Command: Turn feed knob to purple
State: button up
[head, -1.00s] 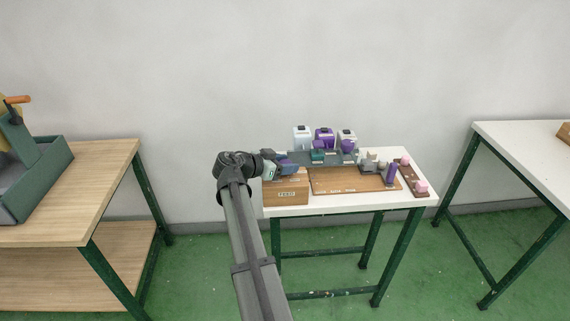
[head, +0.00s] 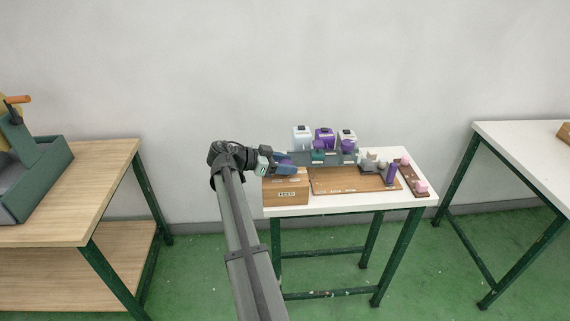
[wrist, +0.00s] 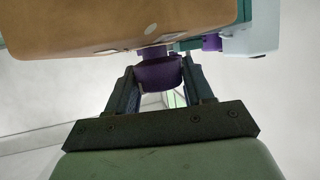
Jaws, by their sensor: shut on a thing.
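The feed box (head: 286,192) is a brown wooden block with a "FEED" label, at the left end of the white table. My gripper (head: 286,164) is at the top of this box, reaching in from the left. In the wrist view my gripper (wrist: 158,85) has its two dark fingers on either side of a purple knob (wrist: 158,74), shut on it. The knob sits close against the brown box, which fills the top of that view. The fingers hide part of the knob in the head view, and I cannot read where it points.
Three containers with white and purple parts (head: 325,137) stand along the back of the white table (head: 340,206). A brown board (head: 335,181) lies right of the box. A purple cylinder (head: 391,174) and a strip with pink blocks (head: 412,184) are farther right.

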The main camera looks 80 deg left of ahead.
jog(key=shift+f, duration=0.1)
jog(key=o, duration=1)
jog(key=shift+c, duration=0.2)
jog(key=v, duration=1.4)
jog(key=shift+w, duration=0.15)
